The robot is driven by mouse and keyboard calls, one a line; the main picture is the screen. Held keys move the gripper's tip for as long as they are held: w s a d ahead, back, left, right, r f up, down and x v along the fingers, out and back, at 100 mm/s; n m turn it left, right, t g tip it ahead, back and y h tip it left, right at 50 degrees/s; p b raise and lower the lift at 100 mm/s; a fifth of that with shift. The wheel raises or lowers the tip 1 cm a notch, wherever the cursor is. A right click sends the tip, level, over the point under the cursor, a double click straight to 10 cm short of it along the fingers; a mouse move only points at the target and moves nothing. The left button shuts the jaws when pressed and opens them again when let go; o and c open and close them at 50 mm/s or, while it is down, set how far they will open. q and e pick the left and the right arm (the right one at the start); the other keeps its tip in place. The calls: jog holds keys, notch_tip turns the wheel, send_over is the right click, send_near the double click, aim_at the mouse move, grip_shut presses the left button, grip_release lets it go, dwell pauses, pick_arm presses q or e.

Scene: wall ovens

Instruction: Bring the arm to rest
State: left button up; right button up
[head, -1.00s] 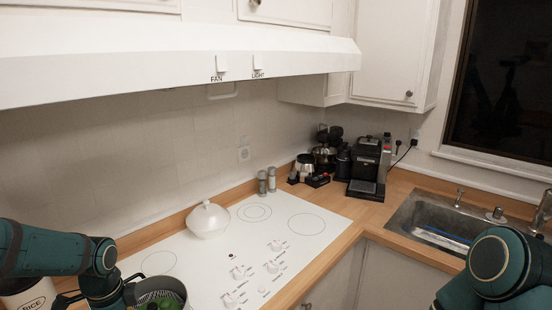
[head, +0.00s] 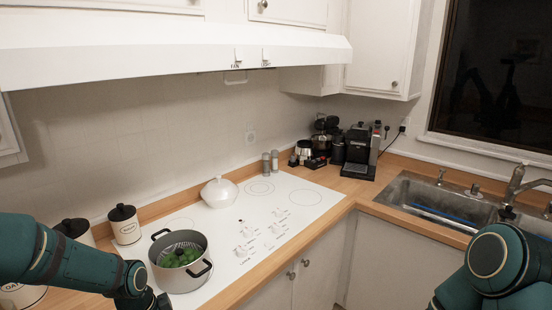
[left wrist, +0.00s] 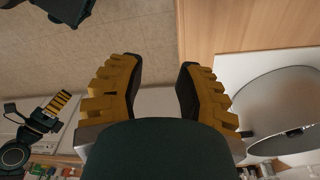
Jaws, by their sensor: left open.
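My left arm (head: 60,260) comes in from the left in the head view, bent beside the pot, with its gripper out of that view. In the left wrist view my left gripper (left wrist: 160,80) is open, its two yellow fingers wide apart with nothing between them. My right arm (head: 495,265) is at the lower right of the head view, its gripper out of frame there. A yellow-ribbed finger (left wrist: 52,108) at the left of the wrist view looks like my right gripper; its opening is unclear.
A pot (head: 180,270) with green contents stands on the white cooktop (head: 290,225), close to my left arm. Canisters (head: 125,224) stand behind that arm. A lidded white dish (head: 219,192), a coffee machine (head: 358,153) and a sink (head: 430,205) are farther off.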

pick_arm(q)
jog(key=s+d+f+n+h+b, duration=0.1)
jog(key=s+d+f+n, duration=0.1)
jog(key=d+f+n, duration=0.2)
jog(key=s+d+f+n+t+h+b, duration=0.1)
jog(key=s+d+f+n+b, duration=0.1)
jog(key=d+f+n, duration=0.3)
jog(key=s+d+f+n+b, duration=0.1)
jog(key=s+d+f+n, duration=0.3)
jog(key=d+f, duration=0.6)
notch_tip(320, 180, down, 2)
jog(key=shift+d+f+h, duration=0.1)
jog(key=shift+d+h, duration=0.1)
jog(key=shift+h, duration=0.2)
pick_arm(e)
notch_tip(320, 180, down, 6)
jog(key=shift+a+r, duration=0.15)
jog(key=shift+r, duration=0.1)
